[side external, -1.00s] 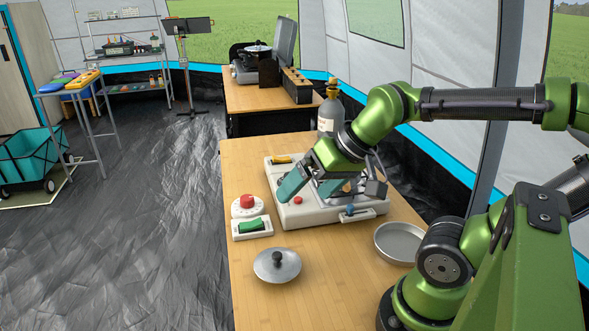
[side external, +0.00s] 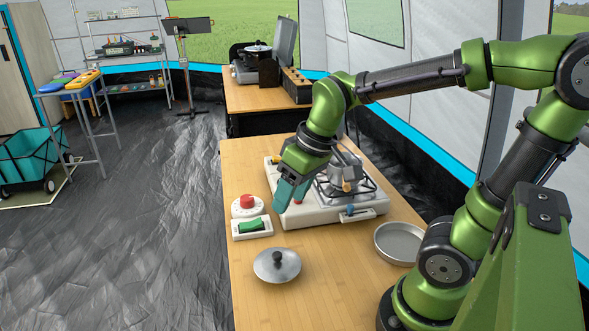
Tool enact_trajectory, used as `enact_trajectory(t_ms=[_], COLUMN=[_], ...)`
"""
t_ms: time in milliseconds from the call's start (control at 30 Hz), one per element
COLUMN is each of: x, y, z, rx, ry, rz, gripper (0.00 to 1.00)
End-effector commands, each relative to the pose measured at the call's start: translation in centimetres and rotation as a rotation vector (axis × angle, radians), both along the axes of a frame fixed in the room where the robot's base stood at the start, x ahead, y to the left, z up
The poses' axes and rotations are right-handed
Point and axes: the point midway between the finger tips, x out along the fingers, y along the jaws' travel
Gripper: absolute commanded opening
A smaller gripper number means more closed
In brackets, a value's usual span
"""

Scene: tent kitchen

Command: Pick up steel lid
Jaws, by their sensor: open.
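The steel lid (side external: 263,266) lies flat on the wooden table near its left front edge, with its black knob upward. My gripper (side external: 280,208) has teal fingers pointing down. It hangs above the front left part of the white camp stove, behind the lid and a little to its right in the picture. It is apart from the lid and holds nothing that I can see. The gap between the fingers is hard to see from this side.
A round steel pan (side external: 400,243) lies right of the lid. A red-knobbed dial (side external: 246,207) and a green switch (side external: 252,226) stand behind the lid. The stove (side external: 318,214) carries a metal pot (side external: 343,170). The wooden table (side external: 325,290) is clear in front.

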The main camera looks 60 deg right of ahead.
Motion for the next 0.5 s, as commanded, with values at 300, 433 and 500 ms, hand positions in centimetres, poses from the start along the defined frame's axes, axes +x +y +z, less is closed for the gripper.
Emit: enact_trajectory(t_ms=[300,433,500], x=[2.8,2.5,2.6], y=[-1.5,-1.5,-1.4], z=[-0.9,-1.3,-2.0], rx=[-0.178,-0.188,-0.189], ry=[0.152,0.155,0.156], rz=[0.560,0.631,0.640], gripper=[0.54,0.54,0.54])
